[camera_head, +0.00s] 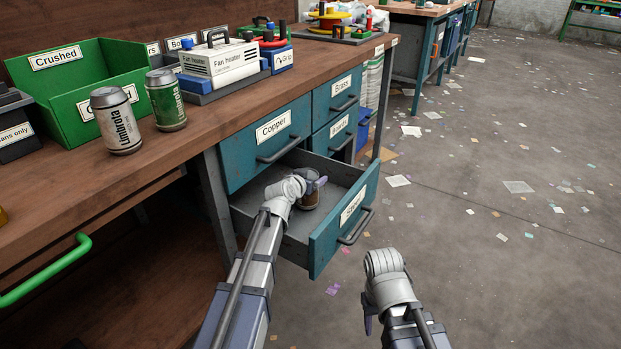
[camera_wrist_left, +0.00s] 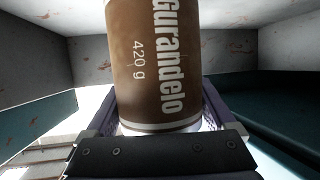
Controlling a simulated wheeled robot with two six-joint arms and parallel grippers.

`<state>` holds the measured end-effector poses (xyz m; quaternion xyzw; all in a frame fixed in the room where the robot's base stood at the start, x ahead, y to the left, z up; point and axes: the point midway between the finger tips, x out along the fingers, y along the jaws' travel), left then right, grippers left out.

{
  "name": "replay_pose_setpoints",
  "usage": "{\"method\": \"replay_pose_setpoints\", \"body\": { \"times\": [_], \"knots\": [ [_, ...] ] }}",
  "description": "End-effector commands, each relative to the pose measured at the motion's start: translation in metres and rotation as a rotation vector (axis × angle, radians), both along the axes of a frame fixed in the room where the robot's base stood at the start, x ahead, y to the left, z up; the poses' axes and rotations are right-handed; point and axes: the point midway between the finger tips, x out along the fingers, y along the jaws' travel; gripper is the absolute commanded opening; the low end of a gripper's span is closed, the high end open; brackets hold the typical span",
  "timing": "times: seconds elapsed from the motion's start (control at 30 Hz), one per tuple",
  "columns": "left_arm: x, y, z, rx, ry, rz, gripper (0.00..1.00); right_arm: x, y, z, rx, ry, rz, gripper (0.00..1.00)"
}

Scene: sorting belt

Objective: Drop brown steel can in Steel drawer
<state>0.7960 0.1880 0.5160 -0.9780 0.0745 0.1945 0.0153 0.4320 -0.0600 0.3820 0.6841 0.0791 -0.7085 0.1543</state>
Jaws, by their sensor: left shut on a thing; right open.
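The brown can (camera_wrist_left: 150,65), with white "Gurandelo 420 g" lettering, fills the middle of the left wrist view. In the head view the can (camera_head: 309,198) shows small inside the open Steel drawer (camera_head: 326,246), partly behind my left gripper. My left gripper (camera_head: 312,184) is shut on the can and holds it within the drawer's walls. I cannot tell whether the can touches the drawer floor. The drawer's front label is seen at a steep angle. My right gripper (camera_head: 368,318) is low in the head view, right of the drawer and away from it; its fingers are mostly hidden.
A Copper drawer (camera_head: 250,150) is shut above the open one, with a Brass drawer (camera_head: 338,93) to its right. On the bench stand a white can (camera_head: 116,125), a green can (camera_head: 166,105) and a green Crushed bin (camera_head: 70,120). The floor at right is open, with scattered paper.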

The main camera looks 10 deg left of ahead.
Motion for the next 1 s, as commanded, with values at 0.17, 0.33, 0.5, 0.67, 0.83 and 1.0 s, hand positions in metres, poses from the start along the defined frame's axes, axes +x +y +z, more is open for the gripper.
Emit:
{"method": "replay_pose_setpoints", "body": {
  "times": [0.17,0.33,0.5,0.67,0.83,1.0],
  "knots": [
    [0.000,0.000,-0.001,0.000,0.000,0.000,0.92,0.000,0.000,-0.001,0.000,0.000,0.000,0.50],
    [0.000,0.000,-0.001,0.000,0.000,0.000,1.00,0.000,0.000,-0.001,0.000,0.000,0.000,0.50],
    [0.000,0.000,0.001,0.000,0.000,0.000,1.00,0.000,0.000,0.001,0.000,0.000,0.000,0.50],
    [0.000,0.000,0.016,0.000,0.000,0.000,1.00,0.000,0.000,0.016,0.000,0.001,0.000,0.50],
    [-0.039,0.005,0.029,0.000,0.001,0.002,1.00,0.000,0.000,0.030,-0.001,0.002,0.000,0.50],
    [-0.071,0.010,0.043,0.001,0.001,0.001,1.00,0.000,0.000,0.043,-0.001,0.002,0.002,0.50]
  ]
}}
